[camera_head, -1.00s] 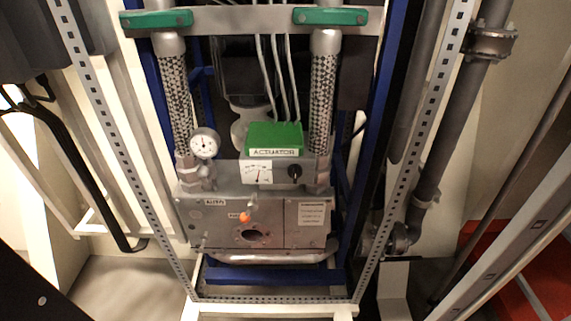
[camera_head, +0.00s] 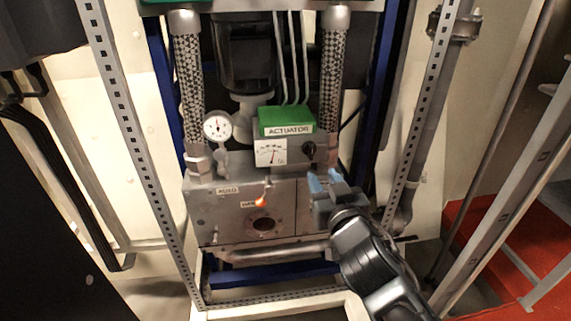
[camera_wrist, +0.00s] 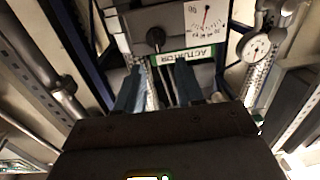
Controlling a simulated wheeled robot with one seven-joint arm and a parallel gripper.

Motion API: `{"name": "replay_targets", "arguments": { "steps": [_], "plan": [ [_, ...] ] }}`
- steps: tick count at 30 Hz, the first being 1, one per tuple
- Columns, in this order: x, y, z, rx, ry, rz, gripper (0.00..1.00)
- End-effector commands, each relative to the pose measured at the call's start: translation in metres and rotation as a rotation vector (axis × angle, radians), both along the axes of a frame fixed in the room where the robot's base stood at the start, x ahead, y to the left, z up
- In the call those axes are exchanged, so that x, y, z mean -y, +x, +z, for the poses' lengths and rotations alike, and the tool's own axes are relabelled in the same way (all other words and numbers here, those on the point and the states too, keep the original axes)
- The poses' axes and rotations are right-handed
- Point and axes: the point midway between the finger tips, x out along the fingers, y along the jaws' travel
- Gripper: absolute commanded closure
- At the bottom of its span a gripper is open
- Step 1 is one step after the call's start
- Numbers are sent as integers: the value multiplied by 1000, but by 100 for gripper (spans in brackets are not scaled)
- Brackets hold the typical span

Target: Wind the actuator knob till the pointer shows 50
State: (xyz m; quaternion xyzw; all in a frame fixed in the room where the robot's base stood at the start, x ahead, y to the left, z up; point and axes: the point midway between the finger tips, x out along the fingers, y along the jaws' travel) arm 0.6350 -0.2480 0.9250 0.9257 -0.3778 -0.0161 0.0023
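The actuator knob (camera_head: 309,149) is a small black knob on the grey panel under the green ACTUATOR box (camera_head: 287,121). The white dial (camera_head: 270,152) with a thin pointer sits left of the knob; its pointer stands near upright, and the reading is too small to tell. In the wrist view the knob (camera_wrist: 155,38) and dial (camera_wrist: 206,20) appear upside down near the top. My gripper (camera_head: 326,181) has blue fingertips, below and slightly right of the knob, apart from it. In the wrist view the two fingers (camera_wrist: 157,82) stand apart with nothing between them.
A round gauge (camera_head: 217,127) stands left of the dial. Perforated posts (camera_head: 128,150) frame the unit on both sides, with a red floor area (camera_head: 480,225) at the right.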

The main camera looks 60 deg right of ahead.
Motion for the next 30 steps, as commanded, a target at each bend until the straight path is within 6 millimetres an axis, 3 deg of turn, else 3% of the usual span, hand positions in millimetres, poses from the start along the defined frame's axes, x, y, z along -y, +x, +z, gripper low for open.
{"name": "replay_targets", "arguments": {
  "steps": [3,8,18,30],
  "plan": [
    [20,3,6,25,-7,-55,63],
    [31,9,11,32,-10,-71,63],
    [67,42,12,31,-10,-69,63],
    [82,56,9,31,-9,-67,63]
  ]
}}
